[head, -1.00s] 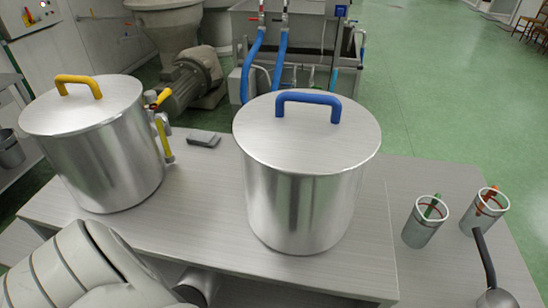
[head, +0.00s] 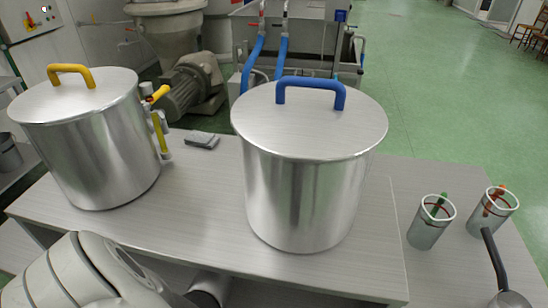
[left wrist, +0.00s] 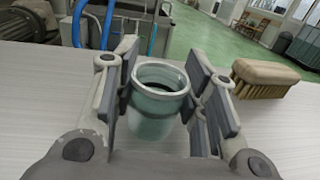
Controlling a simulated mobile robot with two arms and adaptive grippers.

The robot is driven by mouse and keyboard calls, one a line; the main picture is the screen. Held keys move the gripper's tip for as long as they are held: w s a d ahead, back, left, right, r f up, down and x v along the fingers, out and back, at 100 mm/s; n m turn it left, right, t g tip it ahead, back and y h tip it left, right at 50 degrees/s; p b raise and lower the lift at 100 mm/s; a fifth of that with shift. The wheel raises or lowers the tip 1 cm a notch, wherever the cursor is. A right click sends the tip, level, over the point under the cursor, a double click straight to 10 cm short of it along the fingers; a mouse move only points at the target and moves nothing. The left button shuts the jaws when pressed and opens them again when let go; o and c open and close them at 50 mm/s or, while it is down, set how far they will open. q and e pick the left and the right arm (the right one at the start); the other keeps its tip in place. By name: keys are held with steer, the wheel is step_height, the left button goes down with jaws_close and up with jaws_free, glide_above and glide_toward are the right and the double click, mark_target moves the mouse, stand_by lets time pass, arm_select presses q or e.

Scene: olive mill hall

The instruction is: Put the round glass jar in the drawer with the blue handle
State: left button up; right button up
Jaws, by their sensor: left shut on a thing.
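The round glass jar (left wrist: 158,110) is greenish and clear with a pale rim. In the left wrist view it is upright between the fingers of my left gripper (left wrist: 165,100), which is shut on it. A pale surface lies behind it; whether the jar touches a surface I cannot tell. In the head view my left arm (head: 85,275) shows at the lower left, but its gripper and the jar do not show. No drawer shows in either view; the blue handle (head: 311,88) seen is on a pot lid. My right gripper is not in view.
A large steel pot (head: 305,190) stands mid-table, and a yellow-handled pot (head: 95,150) stands left. Two metal cups (head: 430,225) (head: 492,214) and a dark-handled ladle (head: 495,260) are at right. A brush (left wrist: 264,78) lies right of the jar. A grey block (head: 201,140) lies between the pots.

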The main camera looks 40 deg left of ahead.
arm_select(q)
steer(key=o, duration=1)
steer(key=shift+f, duration=0.1)
